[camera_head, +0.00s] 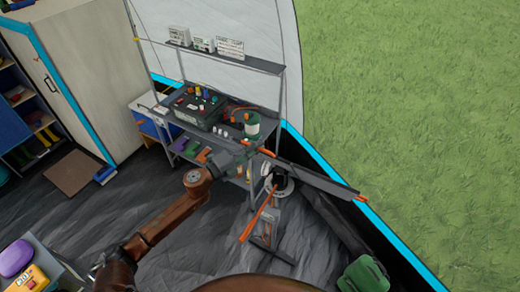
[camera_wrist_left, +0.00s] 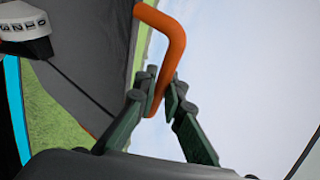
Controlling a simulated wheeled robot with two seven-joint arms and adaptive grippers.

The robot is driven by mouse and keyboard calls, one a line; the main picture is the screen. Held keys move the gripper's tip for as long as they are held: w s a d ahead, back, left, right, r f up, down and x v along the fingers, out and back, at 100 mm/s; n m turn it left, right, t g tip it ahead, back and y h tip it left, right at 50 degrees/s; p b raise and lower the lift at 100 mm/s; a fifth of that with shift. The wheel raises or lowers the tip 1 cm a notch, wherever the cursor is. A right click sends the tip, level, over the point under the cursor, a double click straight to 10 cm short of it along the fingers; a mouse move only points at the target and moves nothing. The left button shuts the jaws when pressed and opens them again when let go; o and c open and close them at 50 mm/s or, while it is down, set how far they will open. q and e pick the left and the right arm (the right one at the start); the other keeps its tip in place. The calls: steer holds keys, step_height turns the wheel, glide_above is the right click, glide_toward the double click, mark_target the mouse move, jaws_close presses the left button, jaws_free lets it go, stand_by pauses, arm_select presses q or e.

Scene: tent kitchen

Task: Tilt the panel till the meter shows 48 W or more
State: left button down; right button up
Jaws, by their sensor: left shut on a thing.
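The panel (camera_head: 315,180) shows in the head view as a thin dark slab seen nearly edge-on, sloping down to the right, with orange parts at its ends. My left gripper (camera_head: 243,152) is at its left end. In the left wrist view, my left gripper (camera_wrist_left: 160,98) is shut on a bent orange handle (camera_wrist_left: 170,45). A white round device (camera_head: 281,182) stands below the panel. A white device with small icons also shows in the left wrist view (camera_wrist_left: 22,22); I cannot tell whether it is the meter. No watt reading is legible. My right gripper is out of view.
A shelf rack (camera_head: 237,60) with small white boxes stands behind, with a dark equipment case (camera_head: 198,108) and a green-white canister (camera_head: 252,123) on it. An orange bar (camera_head: 259,214) slants below the panel. A green bag (camera_head: 364,275) lies at lower right.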

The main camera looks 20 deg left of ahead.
arm_select(q)
steer(key=shift+r, duration=0.1)
steer(key=c, duration=2.3)
jaws_free()
steer(key=v, duration=1.2)
